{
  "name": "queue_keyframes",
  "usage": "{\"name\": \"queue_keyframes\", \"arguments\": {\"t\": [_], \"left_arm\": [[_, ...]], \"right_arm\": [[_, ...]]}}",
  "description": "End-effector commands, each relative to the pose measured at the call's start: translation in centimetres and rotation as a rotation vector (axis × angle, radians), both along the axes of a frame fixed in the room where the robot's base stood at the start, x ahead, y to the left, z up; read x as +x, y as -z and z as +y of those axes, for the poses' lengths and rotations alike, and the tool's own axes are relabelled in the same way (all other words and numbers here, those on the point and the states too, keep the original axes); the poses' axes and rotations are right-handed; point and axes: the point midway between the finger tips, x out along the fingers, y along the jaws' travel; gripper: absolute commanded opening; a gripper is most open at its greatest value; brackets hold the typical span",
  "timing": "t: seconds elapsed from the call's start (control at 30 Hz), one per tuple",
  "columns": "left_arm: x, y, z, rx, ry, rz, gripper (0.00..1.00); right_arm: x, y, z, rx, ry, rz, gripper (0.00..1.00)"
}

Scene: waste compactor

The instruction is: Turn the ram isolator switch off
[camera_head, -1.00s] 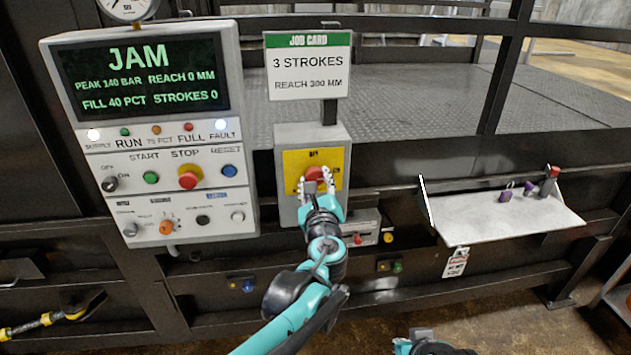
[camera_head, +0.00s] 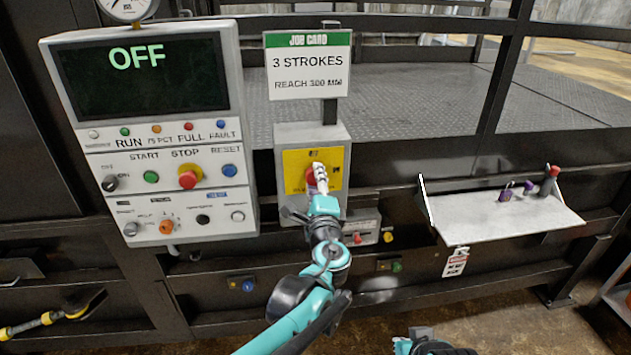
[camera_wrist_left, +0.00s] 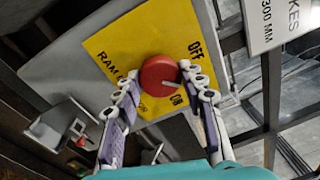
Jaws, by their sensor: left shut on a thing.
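The ram isolator switch is a red round knob (camera_head: 312,176) on a yellow plate (camera_head: 298,160) on a grey box. In the left wrist view the red knob (camera_wrist_left: 158,74) sits between my left gripper's (camera_wrist_left: 160,82) fingers, which close on it from both sides. The yellow plate (camera_wrist_left: 112,48) carries OFF and ON marks. A short pale pointer line shows on the knob; I cannot tell exactly which mark it meets. In the head view my left gripper (camera_head: 318,180) is turned and partly covers the knob. The panel screen (camera_head: 145,85) reads OFF.
The control panel (camera_head: 215,140) with buttons and lamps stands left of the isolator box. A job card (camera_head: 308,65) is above it. A shelf (camera_head: 500,217) with small purple items and a red-topped item is at right. A rail runs behind.

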Motion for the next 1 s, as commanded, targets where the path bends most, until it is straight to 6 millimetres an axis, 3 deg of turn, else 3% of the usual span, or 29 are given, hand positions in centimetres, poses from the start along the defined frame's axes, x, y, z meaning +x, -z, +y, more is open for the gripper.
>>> {"name": "queue_keyframes", "arguments": {"t": [0.6,1.0], "left_arm": [[0.01,0.08,-0.09,-0.538,0.000,-0.080,0.12],[0.03,0.11,-0.10,-0.712,-0.001,-0.106,0.12]], "right_arm": [[0.00,-0.09,0.00,0.000,0.000,0.000,0.00],[0.00,-0.14,0.00,0.000,0.000,0.000,0.00]]}}
